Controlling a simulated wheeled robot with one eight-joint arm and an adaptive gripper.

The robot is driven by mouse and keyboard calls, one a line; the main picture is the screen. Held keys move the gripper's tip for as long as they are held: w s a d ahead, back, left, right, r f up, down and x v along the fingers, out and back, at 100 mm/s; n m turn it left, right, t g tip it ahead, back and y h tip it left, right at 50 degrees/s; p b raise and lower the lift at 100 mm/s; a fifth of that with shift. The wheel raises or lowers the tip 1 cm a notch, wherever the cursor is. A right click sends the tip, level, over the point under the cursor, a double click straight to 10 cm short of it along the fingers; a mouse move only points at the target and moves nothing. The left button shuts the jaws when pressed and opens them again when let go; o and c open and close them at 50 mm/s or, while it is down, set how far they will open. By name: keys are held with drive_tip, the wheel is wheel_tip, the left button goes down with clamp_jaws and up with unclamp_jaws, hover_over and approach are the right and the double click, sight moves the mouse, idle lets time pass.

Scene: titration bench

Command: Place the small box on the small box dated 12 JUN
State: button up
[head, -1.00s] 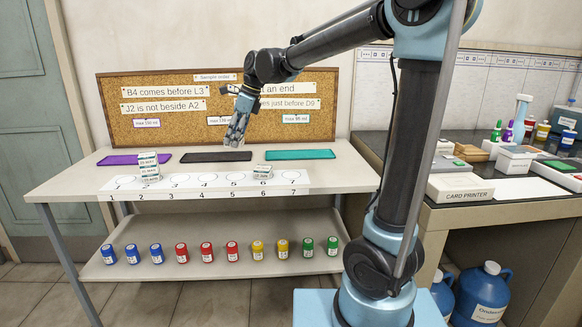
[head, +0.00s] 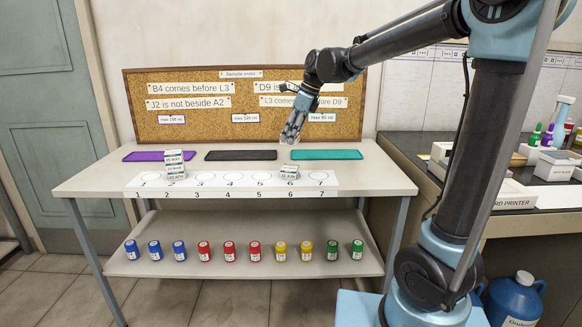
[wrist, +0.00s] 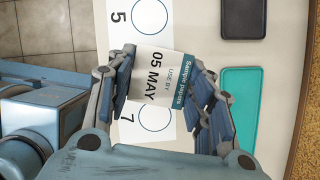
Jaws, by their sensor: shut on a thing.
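My gripper (wrist: 165,80) is shut on a small white box (wrist: 152,65) with a teal band, marked "USE BY 05 MAY" and lying between the fingers in the wrist view. In the head view my gripper (head: 291,128) hangs above the bench, above and slightly behind circle 6; I cannot make out the held box there. A single small box (head: 289,173) sits on circle 6. Its front print is tiny and looks like 12 JUN. In the wrist view the held box hides circle 6, with circles 5 and 7 showing on either side.
A stack of several small boxes (head: 175,165) stands on circle 2 of the numbered strip (head: 220,190). Purple (head: 160,155), black (head: 240,155) and teal (head: 326,154) mats lie behind. The other circles are bare. Coloured jars (head: 229,251) line the lower shelf.

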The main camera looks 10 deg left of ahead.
drive_tip(key=shift+f, duration=4.7)
drive_tip(key=shift+f, duration=0.1)
drive_tip(key=o, duration=1.1)
drive_tip(key=shift+c, duration=0.2)
drive_tip(key=v, duration=1.2)
drive_tip(key=s+d+f+n+t+h, duration=0.15)
drive_tip(key=s+d+n, duration=0.25)
drive_tip(key=d, duration=0.7)
drive_tip(key=s+d+f+n+h, duration=0.1)
drive_tip(key=s+d+f+n, duration=0.6)
drive_tip(key=d, duration=0.5)
drive_tip(key=s+d+f+n+h, duration=0.2)
drive_tip(key=s+d+f+n, duration=0.5)
drive_tip(key=s+d+f, duration=0.5)
drive_tip(key=shift+s+d+f+t, duration=0.2)
drive_tip(key=shift+d+f+t, duration=0.2)
drive_tip(key=shift+f, duration=0.3)
